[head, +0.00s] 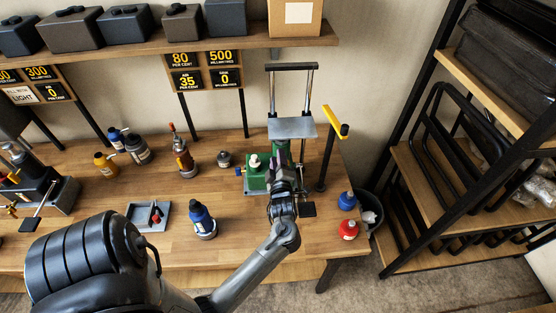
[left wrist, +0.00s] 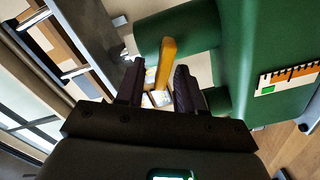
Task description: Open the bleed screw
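A green press (head: 257,178) stands at the right end of the wooden bench, with a grey plate and upright posts above it. My left gripper (head: 284,182) is in front of the press and hides part of it. In the left wrist view the green body (left wrist: 245,60) fills the right side. A yellow lever-like piece (left wrist: 166,62) shows between the two dark fingers of my left gripper (left wrist: 158,88), which stand apart. A gap shows at its left; contact on its right cannot be told. I cannot make out the bleed screw for certain. My right gripper is out of view.
A black post with a yellow handle (head: 333,119) stands right of the press. A blue-capped bottle (head: 202,219), a grey tray (head: 148,215) and several bottles stand to the left. Blue (head: 346,201) and red (head: 348,229) containers are at the right edge. A shelf rack (head: 440,160) stands beyond.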

